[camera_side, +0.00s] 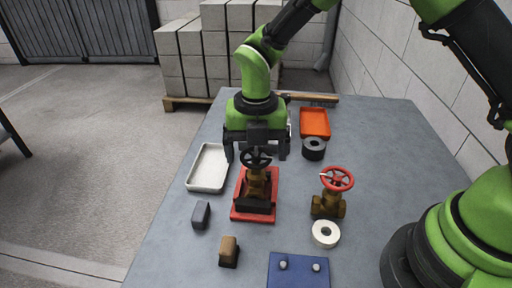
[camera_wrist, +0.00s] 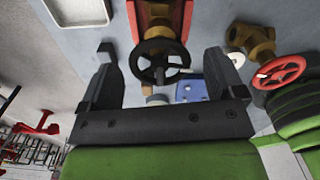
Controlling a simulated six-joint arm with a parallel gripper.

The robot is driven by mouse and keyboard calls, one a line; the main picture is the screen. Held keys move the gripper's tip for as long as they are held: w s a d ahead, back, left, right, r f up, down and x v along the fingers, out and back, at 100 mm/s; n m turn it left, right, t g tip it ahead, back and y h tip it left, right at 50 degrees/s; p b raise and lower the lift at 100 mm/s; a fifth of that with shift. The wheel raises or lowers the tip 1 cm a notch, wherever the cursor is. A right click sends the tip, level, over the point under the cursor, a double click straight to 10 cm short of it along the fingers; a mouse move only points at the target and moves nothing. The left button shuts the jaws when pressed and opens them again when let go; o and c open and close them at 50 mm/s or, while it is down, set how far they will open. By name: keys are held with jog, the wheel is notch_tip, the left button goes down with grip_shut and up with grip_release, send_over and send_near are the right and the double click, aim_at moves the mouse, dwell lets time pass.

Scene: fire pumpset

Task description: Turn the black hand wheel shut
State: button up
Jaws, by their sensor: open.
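The black hand wheel (camera_side: 256,157) sits on top of a brass valve (camera_side: 256,182), which stands on a red base (camera_side: 240,212) on the grey table. In the wrist view the black hand wheel (camera_wrist: 160,61) shows between and beyond the fingers. My gripper (camera_side: 256,154) points down over the valve, its fingers spread on either side of the wheel. In the wrist view my gripper (camera_wrist: 166,62) is open and empty. I cannot tell whether a finger touches the rim.
A brass valve with a red wheel (camera_side: 337,179) stands to the right. A white tray (camera_side: 208,168), an orange tray (camera_side: 314,122), a black ring (camera_side: 314,149), a white roll (camera_side: 326,233), two small blocks and a blue plate (camera_side: 298,270) lie around.

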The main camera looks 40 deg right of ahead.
jog(key=c, duration=0.9)
jog(key=shift+c, duration=0.2)
jog(key=shift+m, duration=0.3)
